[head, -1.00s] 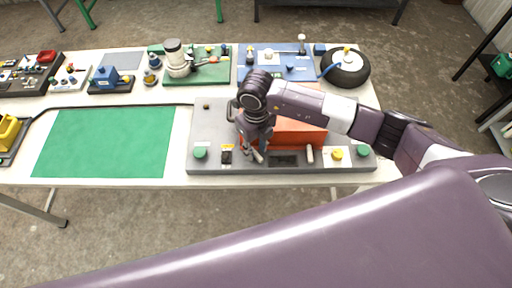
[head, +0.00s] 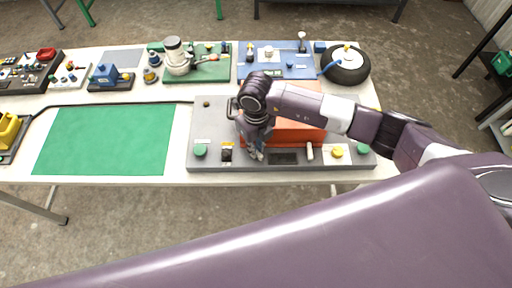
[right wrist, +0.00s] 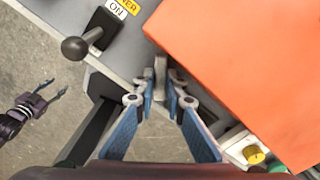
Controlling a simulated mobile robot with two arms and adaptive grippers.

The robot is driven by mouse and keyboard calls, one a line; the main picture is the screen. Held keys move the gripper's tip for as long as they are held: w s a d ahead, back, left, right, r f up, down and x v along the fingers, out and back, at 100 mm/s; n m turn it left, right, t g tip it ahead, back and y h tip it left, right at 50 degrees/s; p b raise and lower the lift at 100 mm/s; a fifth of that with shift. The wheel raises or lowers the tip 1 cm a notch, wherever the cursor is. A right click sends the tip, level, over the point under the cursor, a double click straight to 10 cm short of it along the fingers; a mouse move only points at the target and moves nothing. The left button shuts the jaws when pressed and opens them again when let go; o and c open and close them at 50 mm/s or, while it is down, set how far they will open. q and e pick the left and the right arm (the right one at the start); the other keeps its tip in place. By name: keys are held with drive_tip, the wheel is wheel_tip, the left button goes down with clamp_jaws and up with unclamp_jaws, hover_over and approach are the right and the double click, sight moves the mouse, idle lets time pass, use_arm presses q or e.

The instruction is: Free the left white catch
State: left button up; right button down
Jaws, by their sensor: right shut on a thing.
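My right gripper (head: 256,154) is at the front left corner of the orange cover (head: 298,133) on the grey panel unit (head: 213,127). In the right wrist view its fingertips (right wrist: 161,90) are shut on the left white catch (right wrist: 160,66), a small pale upright piece beside the orange cover (right wrist: 240,65). The gripper hides this catch in the head view. The right white catch (head: 310,151) stands upright at the cover's front right. My left gripper (right wrist: 51,92) shows in the right wrist view, open, empty and away from the unit, above the floor.
A black lever with a ball knob (right wrist: 76,48) beside an ON label is close left of the right gripper. A yellow knob (head: 337,152) and green buttons (head: 200,151) sit on the unit. The green mat (head: 105,141) is bare.

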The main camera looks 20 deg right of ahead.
drive_tip(key=n+b, duration=0.4)
drive_tip(key=b, duration=0.2)
drive_tip(key=n+b, duration=0.4)
drive_tip(key=b, duration=0.1)
drive_tip(key=shift+w+f+b, duration=0.1)
drive_tip(key=shift+f+b, duration=0.1)
drive_tip(key=shift+b, duration=0.2)
drive_tip(key=shift+r+n+b, duration=0.2)
drive_tip(key=shift+n+b, duration=0.8)
drive_tip(key=shift+r, duration=0.1)
drive_tip(key=c, duration=2)
unclamp_jaws()
